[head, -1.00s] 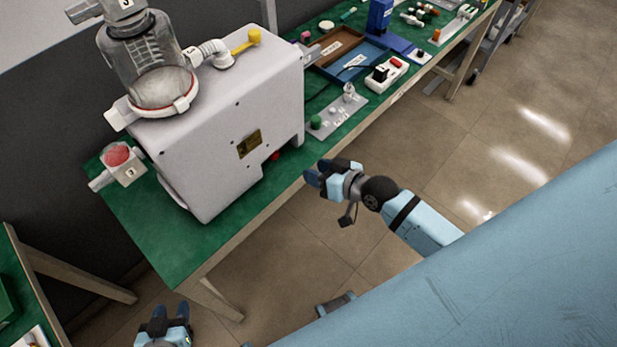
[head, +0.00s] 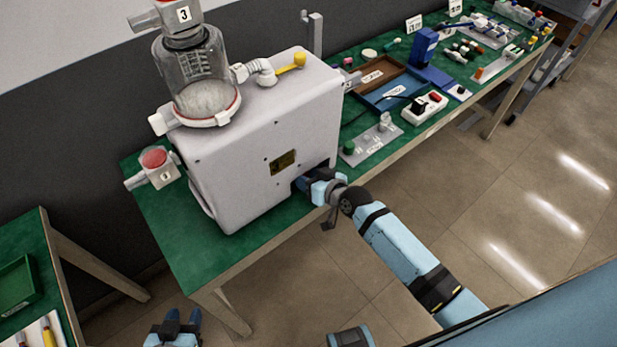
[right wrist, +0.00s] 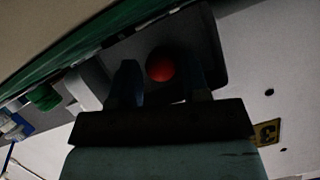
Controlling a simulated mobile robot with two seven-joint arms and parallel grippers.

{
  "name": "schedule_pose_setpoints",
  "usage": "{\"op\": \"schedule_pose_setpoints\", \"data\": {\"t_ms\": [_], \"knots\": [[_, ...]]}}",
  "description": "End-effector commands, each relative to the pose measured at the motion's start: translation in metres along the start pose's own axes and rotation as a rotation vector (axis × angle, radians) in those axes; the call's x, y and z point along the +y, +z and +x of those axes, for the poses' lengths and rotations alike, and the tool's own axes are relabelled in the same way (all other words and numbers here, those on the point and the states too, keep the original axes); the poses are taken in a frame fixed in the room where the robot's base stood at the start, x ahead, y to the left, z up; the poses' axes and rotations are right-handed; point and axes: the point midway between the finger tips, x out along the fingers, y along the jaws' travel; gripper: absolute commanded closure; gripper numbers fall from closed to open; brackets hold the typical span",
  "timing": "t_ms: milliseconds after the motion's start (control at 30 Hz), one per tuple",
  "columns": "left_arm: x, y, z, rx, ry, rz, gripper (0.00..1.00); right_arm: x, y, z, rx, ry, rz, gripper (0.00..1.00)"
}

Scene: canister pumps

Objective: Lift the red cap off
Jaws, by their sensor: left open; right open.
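A round red cap (right wrist: 160,64) shows in the right wrist view, in a dark recess low in the white pump housing (head: 265,125). In the head view that cap is hidden behind my right gripper (head: 300,184). The right gripper is open at the recess. In the right wrist view its fingers (right wrist: 160,85) stand on either side of the cap; I cannot tell whether they touch it. Another red-topped part (head: 154,158) sits on a small grey fitting left of the housing. My left gripper (head: 183,317) is open and empty, low in the head view, away from the bench.
A glass canister (head: 195,75) stands on the housing, beside a yellow-handled lever (head: 292,62). Right of the housing, the green bench (head: 375,110) holds a grey plate with a green knob (head: 349,147), trays and a switch box (head: 425,107). The floor in front is clear.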

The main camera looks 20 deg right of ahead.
Motion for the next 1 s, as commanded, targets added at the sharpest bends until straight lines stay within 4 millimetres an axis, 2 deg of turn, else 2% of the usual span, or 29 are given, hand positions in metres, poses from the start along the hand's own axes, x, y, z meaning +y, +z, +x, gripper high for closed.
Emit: {"op": "schedule_pose_setpoints", "data": {"t_ms": [300,333,467,500,1000], "knots": [[-0.0005,0.0009,0.0002,-0.002,-0.001,0.001,0.57,-0.0003,-0.0001,0.0033,0.0,0.0,0.0,0.57],[-0.0005,0.0009,0.0002,-0.002,-0.001,0.001,0.57,-0.0003,-0.0001,0.0033,0.0,0.0,0.0,0.6],[-0.0005,0.001,0.0002,-0.002,-0.001,0.001,0.57,-0.0003,0.0,0.0032,0.0,0.0,0.0,0.9],[-0.0005,0.001,0.0002,-0.002,-0.001,0.001,0.57,-0.0002,-0.0001,0.0032,0.0,0.0,0.0,0.93],[-0.0002,-0.0026,-0.0022,-0.002,0.0,0.001,0.57,-0.0001,0.0028,-0.0054,0.0,0.0,0.0,0.94]]}}
